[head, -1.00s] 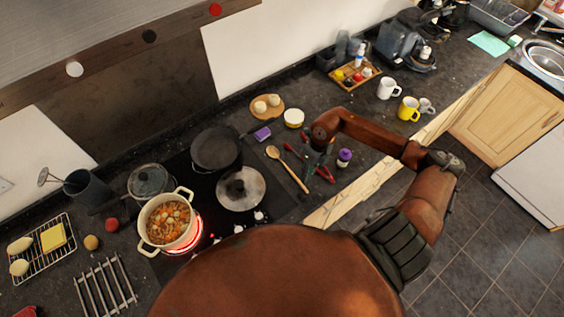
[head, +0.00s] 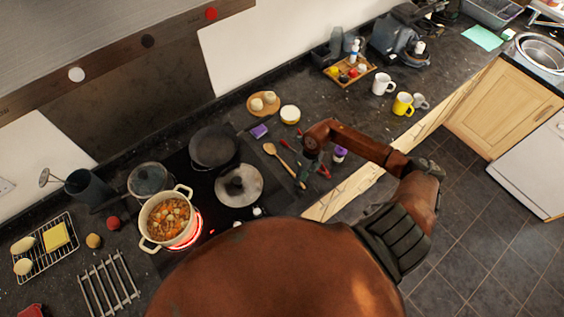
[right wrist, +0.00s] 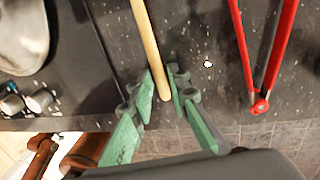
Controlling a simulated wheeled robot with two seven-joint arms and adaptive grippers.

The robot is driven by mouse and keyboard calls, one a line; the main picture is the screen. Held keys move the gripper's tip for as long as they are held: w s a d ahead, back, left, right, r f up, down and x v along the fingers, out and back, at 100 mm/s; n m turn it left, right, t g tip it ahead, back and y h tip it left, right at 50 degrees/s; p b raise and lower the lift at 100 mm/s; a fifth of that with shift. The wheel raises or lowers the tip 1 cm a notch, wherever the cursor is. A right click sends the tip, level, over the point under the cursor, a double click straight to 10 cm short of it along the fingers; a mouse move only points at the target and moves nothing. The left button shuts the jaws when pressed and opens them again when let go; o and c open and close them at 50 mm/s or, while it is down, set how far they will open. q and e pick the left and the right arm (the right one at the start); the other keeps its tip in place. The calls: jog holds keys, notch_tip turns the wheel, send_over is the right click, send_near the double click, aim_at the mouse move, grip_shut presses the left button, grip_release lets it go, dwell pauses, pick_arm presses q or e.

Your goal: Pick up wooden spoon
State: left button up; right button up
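The wooden spoon (head: 281,161) lies on the dark counter to the right of the hob, its bowl toward the back and its handle toward the front edge. My right gripper (head: 306,176) is over the handle end and hides part of it. In the right wrist view the spoon's handle (right wrist: 149,45) runs down between the green fingertips of my right gripper (right wrist: 163,82). The fingers are partly open, with narrow gaps beside the handle; whether they are level with it I cannot tell. My left gripper is not in view.
Red tongs (right wrist: 242,40) lie just right of the spoon. A purple-capped jar (head: 340,153) stands close to the right gripper. A lidded pan (head: 238,186) is to the left, and a pot of stew (head: 166,217) sits on a glowing burner. Mugs (head: 402,104) stand further right.

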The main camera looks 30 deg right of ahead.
grip_shut()
jog(key=shift+r, duration=0.1)
dwell(0.3)
